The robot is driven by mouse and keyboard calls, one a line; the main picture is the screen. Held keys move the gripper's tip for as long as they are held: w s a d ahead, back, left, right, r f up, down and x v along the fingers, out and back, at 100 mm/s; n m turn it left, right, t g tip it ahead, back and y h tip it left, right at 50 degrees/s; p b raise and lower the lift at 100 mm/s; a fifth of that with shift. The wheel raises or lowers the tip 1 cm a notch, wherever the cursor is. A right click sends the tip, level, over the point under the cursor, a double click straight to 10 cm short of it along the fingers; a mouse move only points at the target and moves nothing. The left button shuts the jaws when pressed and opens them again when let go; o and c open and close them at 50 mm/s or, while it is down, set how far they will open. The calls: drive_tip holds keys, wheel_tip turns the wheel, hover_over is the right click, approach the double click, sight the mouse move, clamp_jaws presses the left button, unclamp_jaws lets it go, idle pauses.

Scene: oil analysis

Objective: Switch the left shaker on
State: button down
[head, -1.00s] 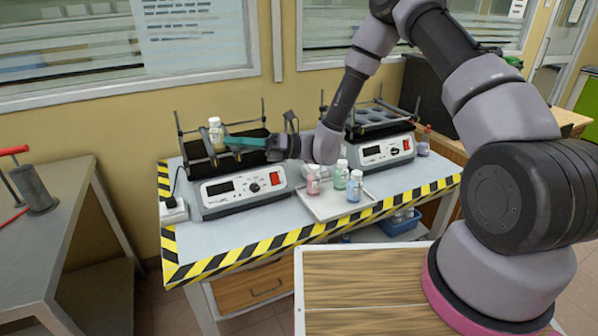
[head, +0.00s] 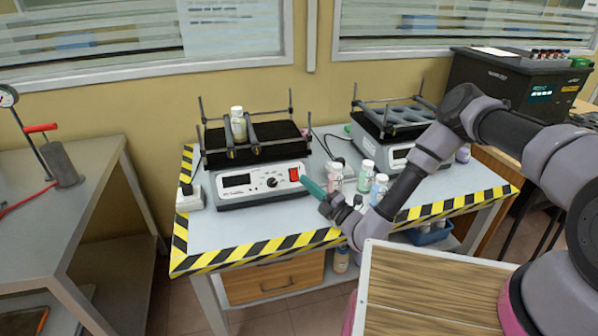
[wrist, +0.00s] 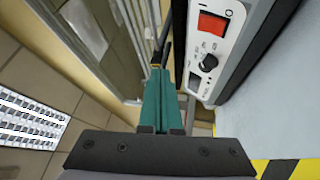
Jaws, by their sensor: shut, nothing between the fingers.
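The left shaker (head: 262,182) stands on the table, its white front panel facing me with a dark display, a knob and a red switch (head: 294,174) at the panel's right end. A bottle with a pale cap (head: 238,124) stands on its platform between dark bars. My gripper (head: 309,182) has green fingers, shut and empty, with the tips close to the red switch. I cannot tell whether they touch it. In the wrist view the fingers (wrist: 161,85) point away beside the panel, and the red switch (wrist: 212,25) and knob (wrist: 209,62) show to their right.
A second shaker (head: 398,130) stands to the right. Several capped bottles (head: 367,172) stand near its front, partly hidden by my arm. A white power strip (head: 189,197) lies left of the left shaker. The table's front left surface (head: 235,228) is clear, edged with yellow-black tape.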

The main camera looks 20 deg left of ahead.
sight(294, 175)
drive_tip(key=shift+w, duration=0.1)
drive_tip(key=w+a+f, duration=0.3)
drive_tip(key=w+a, duration=0.1)
drive_tip(key=w, duration=0.2)
drive_tip(key=shift+w+a, duration=0.2)
drive_tip(key=shift+w, duration=0.2)
idle(2.1)
drive_tip(key=shift+w+a+f, duration=0.2)
drive_tip(key=shift+w, duration=0.15)
